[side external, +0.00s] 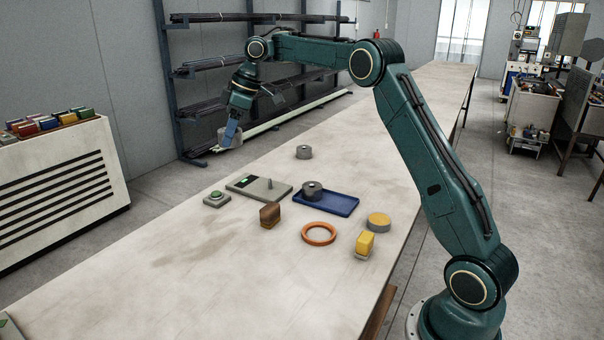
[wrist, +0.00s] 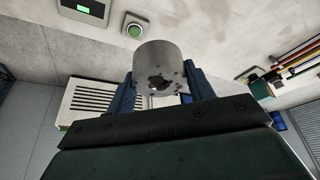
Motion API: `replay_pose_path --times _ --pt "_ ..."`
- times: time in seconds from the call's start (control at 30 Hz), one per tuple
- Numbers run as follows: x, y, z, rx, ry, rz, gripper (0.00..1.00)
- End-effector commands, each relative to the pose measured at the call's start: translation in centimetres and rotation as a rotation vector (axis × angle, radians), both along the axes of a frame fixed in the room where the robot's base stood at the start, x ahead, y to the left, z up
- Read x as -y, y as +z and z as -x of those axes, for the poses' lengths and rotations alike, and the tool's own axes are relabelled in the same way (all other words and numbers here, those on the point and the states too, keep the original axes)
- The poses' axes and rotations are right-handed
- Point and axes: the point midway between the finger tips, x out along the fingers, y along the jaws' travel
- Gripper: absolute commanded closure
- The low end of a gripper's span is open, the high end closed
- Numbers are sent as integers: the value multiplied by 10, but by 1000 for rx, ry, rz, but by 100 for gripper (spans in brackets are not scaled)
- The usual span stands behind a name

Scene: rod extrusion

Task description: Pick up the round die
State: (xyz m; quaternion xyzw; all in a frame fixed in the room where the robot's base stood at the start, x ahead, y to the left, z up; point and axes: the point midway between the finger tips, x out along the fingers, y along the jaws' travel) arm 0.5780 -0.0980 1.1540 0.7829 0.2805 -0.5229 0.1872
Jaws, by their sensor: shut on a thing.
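My gripper (wrist: 160,84) is shut on a grey cylindrical die (wrist: 158,64), held between its two blue fingers. A dark hole with rough-looking edges shows in the die's face in the wrist view; I cannot tell its exact shape. In the side external view my gripper (side external: 232,132) and the held die (side external: 223,137) are up in the air near the table's far left edge, clear of the surface. Another grey die (side external: 304,153) stands alone on the table. A third grey die (side external: 312,189) sits at the left end of a blue tray (side external: 338,206).
On the table (side external: 190,285) are a grey plate with a peg and green screen (side external: 266,194), a green button box (side external: 217,199), a brown block (side external: 270,215), an orange ring (side external: 318,234), a yellow-topped puck (side external: 379,222) and a yellow block (side external: 365,243).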

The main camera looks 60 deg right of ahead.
Motion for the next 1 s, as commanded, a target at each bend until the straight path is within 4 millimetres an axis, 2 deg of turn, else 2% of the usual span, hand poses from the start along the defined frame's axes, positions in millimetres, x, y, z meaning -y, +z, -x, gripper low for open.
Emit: replay_pose_path --times 0.73,1.0 --pt "1 3 1 2 0 1 84" --pt "6 0 13 -1 7 -7 84"
